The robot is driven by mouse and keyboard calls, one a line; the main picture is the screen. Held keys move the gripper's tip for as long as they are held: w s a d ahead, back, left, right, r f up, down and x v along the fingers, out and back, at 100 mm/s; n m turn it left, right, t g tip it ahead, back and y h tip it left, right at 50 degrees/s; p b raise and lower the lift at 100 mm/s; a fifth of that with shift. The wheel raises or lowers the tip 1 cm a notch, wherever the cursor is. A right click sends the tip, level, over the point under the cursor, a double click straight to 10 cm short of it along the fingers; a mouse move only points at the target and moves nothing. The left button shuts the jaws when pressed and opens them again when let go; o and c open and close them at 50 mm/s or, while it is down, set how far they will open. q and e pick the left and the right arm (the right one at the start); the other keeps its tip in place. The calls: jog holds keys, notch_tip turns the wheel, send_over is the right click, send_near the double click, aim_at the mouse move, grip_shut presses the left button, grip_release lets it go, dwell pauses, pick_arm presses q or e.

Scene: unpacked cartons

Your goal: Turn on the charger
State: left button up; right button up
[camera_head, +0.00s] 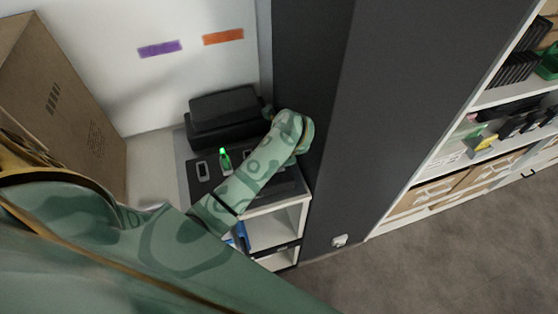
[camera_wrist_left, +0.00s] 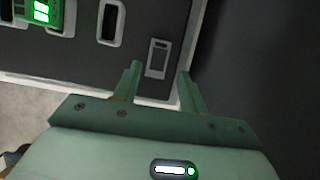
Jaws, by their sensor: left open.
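The charger is a dark panel (camera_head: 212,157) with several slots on top of a low white shelf unit. A device lit green (camera_head: 224,159) stands in one slot, and a pale-rimmed slot (camera_head: 203,171) to its left looks empty. My left arm crosses the panel and hides part of it and the left gripper. In the left wrist view my left gripper (camera_wrist_left: 160,68) is open over the panel (camera_wrist_left: 134,38). A grey rectangular slot or switch (camera_wrist_left: 157,58) lies between its fingertips; I cannot tell whether they touch it. The green-lit device (camera_wrist_left: 40,14) is at the upper left. My right gripper is not in view.
A black box-like device (camera_head: 225,115) stands behind the panel. A dark pillar (camera_head: 350,130) rises close on the right. A cardboard carton (camera_head: 75,100) is at the left. Shelves (camera_head: 470,150) stand farther right, with open floor (camera_head: 450,250) in front.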

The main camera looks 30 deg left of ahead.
pick_arm(q)
jog(key=x, duration=0.2)
jog(key=shift+a+f, duration=0.15)
jog(key=shift+f, duration=0.2)
jog(key=shift+w+a+f+b, duration=0.1)
jog(key=shift+a+f+b, duration=0.05)
jog(key=shift+f+b, duration=0.3)
grip_shut()
jog(key=shift+w+a+r+g+h+p, duration=0.2)
jog(key=shift+g+h+p, duration=0.2)
jog(key=shift+h+p, duration=0.2)
jog(key=shift+a+f+g+h, duration=0.1)
jog(key=shift+a+g+h, duration=0.05)
jog(key=shift+g+h, duration=0.35)
grip_release()
